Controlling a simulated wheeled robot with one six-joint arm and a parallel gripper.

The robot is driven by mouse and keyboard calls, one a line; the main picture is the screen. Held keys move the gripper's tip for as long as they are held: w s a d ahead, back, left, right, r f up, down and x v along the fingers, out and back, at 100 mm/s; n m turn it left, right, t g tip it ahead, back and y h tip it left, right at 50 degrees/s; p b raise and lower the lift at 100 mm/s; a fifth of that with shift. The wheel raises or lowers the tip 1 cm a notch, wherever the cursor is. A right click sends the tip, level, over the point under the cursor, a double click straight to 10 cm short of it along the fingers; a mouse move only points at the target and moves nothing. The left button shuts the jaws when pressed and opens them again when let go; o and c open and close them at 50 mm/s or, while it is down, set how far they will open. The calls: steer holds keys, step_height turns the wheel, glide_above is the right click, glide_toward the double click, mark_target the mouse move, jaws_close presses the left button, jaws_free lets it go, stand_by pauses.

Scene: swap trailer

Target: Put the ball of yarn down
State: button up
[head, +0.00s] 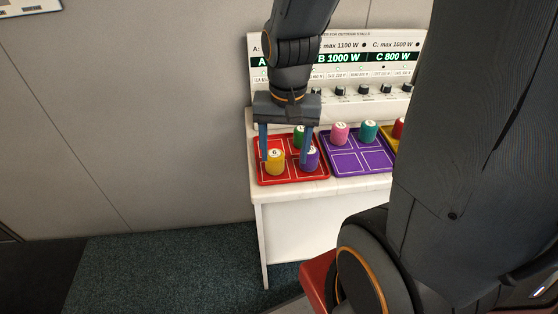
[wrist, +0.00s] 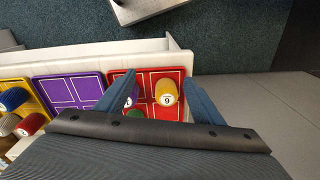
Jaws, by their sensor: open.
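I see no ball of yarn in either view. My gripper (head: 284,158) is open above the red tray (head: 292,181), its two blue fingers pointing down. In the wrist view my gripper (wrist: 160,88) has a yellow numbered cylinder (wrist: 166,93) between its fingers, nearer the right one, with a gap showing. The yellow cylinder (head: 275,162) stands upright at the tray's front left. A purple cylinder (head: 311,158) stands front right, partly behind a finger. A green cylinder (head: 298,137) stands behind them.
A purple tray (head: 345,162) beside it holds a pink cylinder (head: 339,133) and a teal cylinder (head: 369,131); its front cells are bare. A yellow tray (wrist: 38,98) lies beyond. A panel (head: 350,50) with knobs and readouts stands behind. The white table's (head: 258,203) front edge is close.

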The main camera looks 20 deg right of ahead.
steer(key=a+n, duration=0.1)
steer(key=s+n, duration=0.1)
steer(key=n, duration=0.1)
steer(key=s+a+f+n, duration=0.1)
steer(key=n, duration=0.1)
steer(key=shift+s+a, duration=0.15)
steer(key=shift+a, duration=0.15)
